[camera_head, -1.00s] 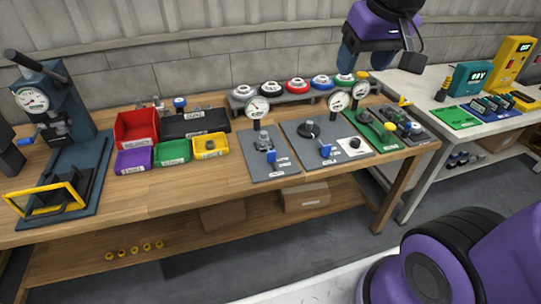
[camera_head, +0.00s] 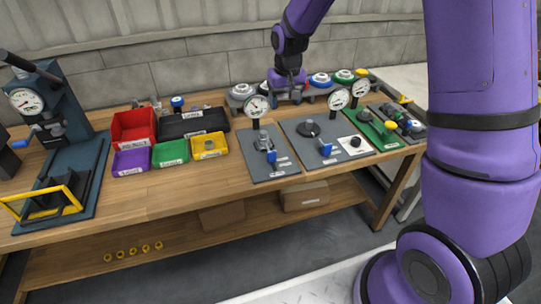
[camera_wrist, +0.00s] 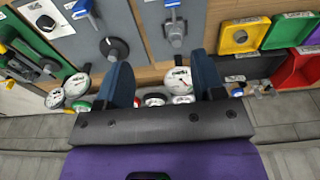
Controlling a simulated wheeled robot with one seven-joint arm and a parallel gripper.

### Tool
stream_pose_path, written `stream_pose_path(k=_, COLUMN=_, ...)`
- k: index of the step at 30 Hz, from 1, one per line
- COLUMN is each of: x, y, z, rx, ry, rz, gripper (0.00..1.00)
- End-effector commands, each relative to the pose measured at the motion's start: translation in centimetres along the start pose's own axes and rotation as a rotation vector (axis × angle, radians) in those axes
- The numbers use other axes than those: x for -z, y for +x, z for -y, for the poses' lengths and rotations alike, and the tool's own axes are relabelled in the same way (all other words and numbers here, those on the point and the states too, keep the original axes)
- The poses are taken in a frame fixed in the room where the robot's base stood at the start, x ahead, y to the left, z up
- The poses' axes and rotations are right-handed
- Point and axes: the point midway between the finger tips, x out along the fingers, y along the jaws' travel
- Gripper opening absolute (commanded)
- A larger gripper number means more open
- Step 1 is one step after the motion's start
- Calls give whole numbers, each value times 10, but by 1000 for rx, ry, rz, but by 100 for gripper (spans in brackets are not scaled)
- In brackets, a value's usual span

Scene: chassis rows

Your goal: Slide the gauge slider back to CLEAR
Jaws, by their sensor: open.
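I cannot tell for sure which part is the gauge slider, and no CLEAR label is readable. The left grey panel (camera_head: 263,172) carries a metal fitting with a blue handle (camera_head: 271,156) and a round white gauge (camera_head: 257,106) at its back edge. The wrist view shows the fitting (camera_wrist: 175,30) upside down, with the gauge (camera_wrist: 178,78) appearing between my fingers. My gripper (camera_head: 290,90) is above the back of the bench by the coloured discs, its blue-grey fingers (camera_wrist: 163,75) spread and empty. It seems to touch nothing. It hides part of the disc row.
A wider grey panel (camera_head: 352,154) with a black dial (camera_head: 309,128) and a green panel (camera_head: 375,132) lie to the right. More gauges (camera_head: 339,99) stand behind. Coloured bins (camera_head: 134,126) and a press (camera_head: 55,115) stand left. Bare wood (camera_head: 200,185) lies in front.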

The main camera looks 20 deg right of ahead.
Motion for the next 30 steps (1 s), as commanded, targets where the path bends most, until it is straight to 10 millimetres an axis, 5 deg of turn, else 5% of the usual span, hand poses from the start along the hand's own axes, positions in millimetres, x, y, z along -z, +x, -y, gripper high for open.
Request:
stream_pose_path(k=6, x=20, y=82, z=11, rx=0, ry=-1, rz=61, gripper=62)
stream_pose_path(k=12, x=26, y=134, z=18, rx=1, ry=0, rz=95, gripper=62)
stream_pose_path(k=23, x=25, y=170, z=21, rx=1, ry=0, rz=108, gripper=62)
stream_pose_path(k=30, x=20, y=211, z=21, rx=1, ry=0, rz=108, gripper=62)
